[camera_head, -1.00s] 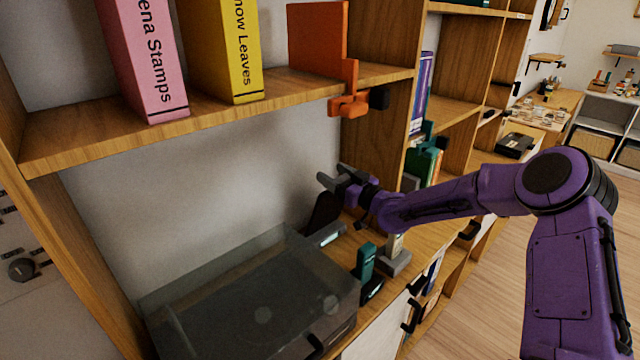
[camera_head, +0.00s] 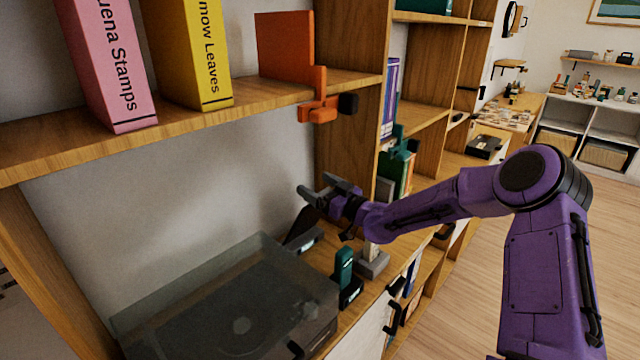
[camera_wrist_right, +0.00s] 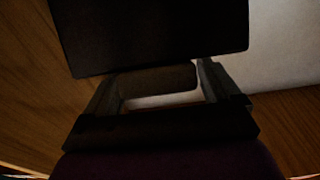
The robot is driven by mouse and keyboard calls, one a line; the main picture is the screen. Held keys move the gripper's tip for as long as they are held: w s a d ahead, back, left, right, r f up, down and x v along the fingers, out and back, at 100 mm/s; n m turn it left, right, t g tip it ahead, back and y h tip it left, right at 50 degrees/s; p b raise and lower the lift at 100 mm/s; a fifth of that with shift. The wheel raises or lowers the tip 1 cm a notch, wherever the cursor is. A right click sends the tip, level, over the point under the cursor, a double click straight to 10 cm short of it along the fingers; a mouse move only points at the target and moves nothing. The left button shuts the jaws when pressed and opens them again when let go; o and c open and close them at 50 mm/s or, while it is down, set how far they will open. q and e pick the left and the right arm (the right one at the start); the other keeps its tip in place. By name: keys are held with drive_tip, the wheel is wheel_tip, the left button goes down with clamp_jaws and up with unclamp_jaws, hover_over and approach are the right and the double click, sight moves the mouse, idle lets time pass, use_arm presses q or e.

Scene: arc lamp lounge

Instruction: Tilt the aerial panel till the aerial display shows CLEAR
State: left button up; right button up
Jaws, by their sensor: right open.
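The aerial panel (camera_head: 300,228) is a dark tilted plate on the shelf, behind the turntable's far right corner. A small grey unit with a pale strip, which looks like the aerial display (camera_head: 308,241), sits at its foot; its text is too small to read. My right gripper (camera_head: 317,188) is open just above the panel's upper end. In the right wrist view the dark panel (camera_wrist_right: 150,38) fills the top, just beyond the open fingers (camera_wrist_right: 156,82); I cannot tell whether they touch it. My left gripper is not in view.
A turntable with a clear smoky lid (camera_head: 230,300) fills the shelf's front left. A teal device (camera_head: 345,275) and a grey-based object (camera_head: 372,262) stand near the shelf edge under my right arm. An orange bracket (camera_head: 318,108) juts from the upper shelf above the gripper.

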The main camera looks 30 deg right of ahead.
drive_tip(key=r, duration=0.3)
drive_tip(key=shift+s+a+r+b, duration=0.2)
drive_tip(key=shift+s+r+b, duration=0.1)
drive_tip(key=shift+s+b, duration=0.1)
drive_tip(key=s+a+r+p, duration=0.4)
drive_tip(key=s+a+r, duration=0.3)
drive_tip(key=s+r, duration=0.2)
drive_tip(key=shift+s, duration=1.2)
